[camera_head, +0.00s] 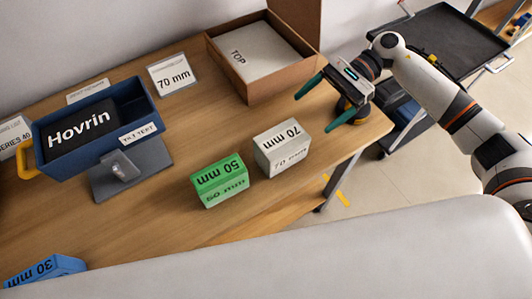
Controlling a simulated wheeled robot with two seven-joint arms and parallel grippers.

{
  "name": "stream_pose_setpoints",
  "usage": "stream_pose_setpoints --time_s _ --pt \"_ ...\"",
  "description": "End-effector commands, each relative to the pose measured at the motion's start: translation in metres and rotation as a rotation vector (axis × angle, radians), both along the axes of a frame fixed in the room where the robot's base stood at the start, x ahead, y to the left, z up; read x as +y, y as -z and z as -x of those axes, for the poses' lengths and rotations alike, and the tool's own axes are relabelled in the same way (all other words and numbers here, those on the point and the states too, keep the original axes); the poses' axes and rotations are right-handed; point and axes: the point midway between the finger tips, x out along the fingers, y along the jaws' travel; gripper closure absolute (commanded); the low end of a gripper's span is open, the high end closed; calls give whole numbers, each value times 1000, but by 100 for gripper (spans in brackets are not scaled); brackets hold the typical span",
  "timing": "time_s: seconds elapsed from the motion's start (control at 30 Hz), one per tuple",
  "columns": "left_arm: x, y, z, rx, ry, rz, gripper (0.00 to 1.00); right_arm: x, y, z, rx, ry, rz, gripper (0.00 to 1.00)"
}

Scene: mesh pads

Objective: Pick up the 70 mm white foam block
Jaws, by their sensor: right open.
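The white foam block marked 70 mm (282,148) sits on the wooden table near its right front edge. The green 50 mm block (219,181) stands just left of it, with a small gap between them. My right gripper (312,106) is above the right end of the table, up and to the right of the white block. Its two green fingers are spread wide with nothing between them. My left gripper is not in view.
A wooden box (249,92) with a white panel marked TOP stands behind the white block. A blue tray (57,155) holding a black Hovrin item (80,129) is on a tilt stand at left. A blue 30 mm block (44,269) lies front left.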

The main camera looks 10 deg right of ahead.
Motion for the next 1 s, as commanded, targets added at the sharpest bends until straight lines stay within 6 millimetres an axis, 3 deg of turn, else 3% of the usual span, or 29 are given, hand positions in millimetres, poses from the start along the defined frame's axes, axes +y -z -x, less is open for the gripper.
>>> stream_pose_setpoints --time_s 0.37,0.7,1.0 --pt "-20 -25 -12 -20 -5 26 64 50 20 20 4 -1 -2 11" --pt "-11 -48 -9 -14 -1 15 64 82 29 38 5 0 -4 11" --pt "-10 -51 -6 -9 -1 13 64 98 42 43 3 2 -2 11"
